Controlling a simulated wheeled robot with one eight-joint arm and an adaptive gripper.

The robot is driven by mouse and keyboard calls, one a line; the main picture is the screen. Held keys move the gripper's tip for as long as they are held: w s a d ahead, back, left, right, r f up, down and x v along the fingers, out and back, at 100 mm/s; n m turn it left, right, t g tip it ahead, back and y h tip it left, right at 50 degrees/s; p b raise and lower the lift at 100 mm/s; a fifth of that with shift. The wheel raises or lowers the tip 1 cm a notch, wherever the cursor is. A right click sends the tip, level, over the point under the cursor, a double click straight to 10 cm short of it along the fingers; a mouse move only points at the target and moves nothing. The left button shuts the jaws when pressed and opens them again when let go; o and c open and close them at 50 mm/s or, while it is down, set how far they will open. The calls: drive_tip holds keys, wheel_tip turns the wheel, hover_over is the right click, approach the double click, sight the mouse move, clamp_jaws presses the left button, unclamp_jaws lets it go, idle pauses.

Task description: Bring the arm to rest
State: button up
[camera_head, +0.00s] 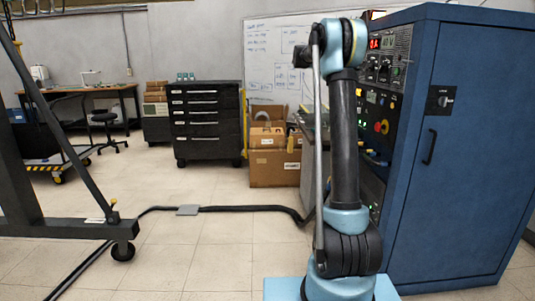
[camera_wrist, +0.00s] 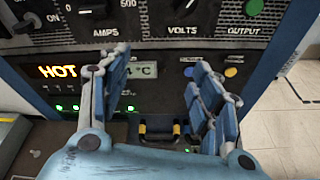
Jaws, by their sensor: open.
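My gripper (camera_wrist: 160,72) shows in the wrist view with its two blue segmented fingers spread apart and nothing held between them. It faces the control panel (camera_wrist: 215,57), and I cannot tell how far its tips are from it. In the head view my arm (camera_head: 344,140) stands upright beside the blue cabinet (camera_head: 466,150) and bends at the top. The gripper itself is not clearly seen there. Behind the fingers in the wrist view is a display (camera_wrist: 58,71) reading "HOT", partly covered by the left finger. Below it is a black handle with yellow ends (camera_wrist: 160,128).
A dark drawer unit (camera_head: 207,120) and cardboard boxes (camera_head: 272,160) stand behind my arm. A black cable (camera_head: 245,208) crosses the floor. A dark wheeled frame (camera_head: 75,229) stands at left. The tiled floor between is mostly clear.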

drive_tip(key=s+a+f+m+y, duration=0.25)
drive_tip(key=s+f, duration=0.25)
drive_tip(key=s, duration=0.5)
drive_tip(key=s+a+f+m+y, duration=0.25)
drive_tip(key=s+f, duration=0.25)
drive_tip(key=s, duration=0.6)
drive_tip(key=s+a+f+m+y, duration=0.25)
drive_tip(key=s+f, duration=0.35)
drive_tip(key=s, duration=0.4)
drive_tip(key=s+a+f+m+y, duration=0.3)
drive_tip(key=s+a+f, duration=0.3)
drive_tip(key=s+f, duration=0.6)
drive_tip(key=s+a+f+m+t+y, duration=0.1)
drive_tip(key=s+a+f+m+y, duration=0.3)
drive_tip(key=s+f, duration=0.9)
drive_tip(key=a+f+m, duration=0.1)
drive_tip(key=a, duration=0.2)
drive_tip(key=shift+s, duration=0.3)
drive_tip(key=shift+w+f, duration=0.15)
drive_tip(key=shift+w, duration=0.3)
